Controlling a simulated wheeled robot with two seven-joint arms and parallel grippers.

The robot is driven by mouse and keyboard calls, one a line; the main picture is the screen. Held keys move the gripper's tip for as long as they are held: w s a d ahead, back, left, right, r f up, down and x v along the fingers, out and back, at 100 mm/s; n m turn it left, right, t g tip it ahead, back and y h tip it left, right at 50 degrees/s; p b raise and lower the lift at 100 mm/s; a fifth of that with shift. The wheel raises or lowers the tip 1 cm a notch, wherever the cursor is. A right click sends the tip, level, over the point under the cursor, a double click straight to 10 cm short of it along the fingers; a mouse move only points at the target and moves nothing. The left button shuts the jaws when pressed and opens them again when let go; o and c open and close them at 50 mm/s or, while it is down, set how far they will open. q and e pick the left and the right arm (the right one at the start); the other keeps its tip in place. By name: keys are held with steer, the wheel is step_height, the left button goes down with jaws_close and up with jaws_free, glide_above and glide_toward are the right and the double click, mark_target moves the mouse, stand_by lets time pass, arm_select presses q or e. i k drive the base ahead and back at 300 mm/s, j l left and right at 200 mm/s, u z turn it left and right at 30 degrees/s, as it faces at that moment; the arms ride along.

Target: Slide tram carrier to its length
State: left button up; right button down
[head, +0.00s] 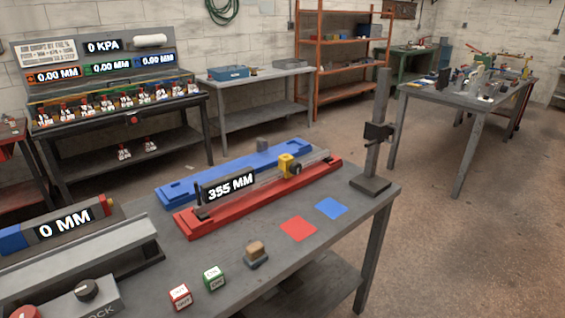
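A red fixture (185,225) lies on the grey bench, with a grey bar (318,157) along it. A black display (230,187) on it reads 355 MM. A yellow block with a black knob (287,165) sits on the bar toward its right end; it looks like the tram carrier, but no label shows this. A dark upright pin (198,197) stands near the fixture's left end. Neither of my grippers is in view.
A blue fixture (176,190) lies behind the red one. A dark post stand (371,184) is at the right corner. A 0 MM gauge (62,222) is at left. Red (298,229) and blue (331,208) squares, two small cubes and a wood-topped block (256,252) lie in front.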

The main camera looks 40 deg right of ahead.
mark_target(284, 161)
steer(key=l, duration=2.15)
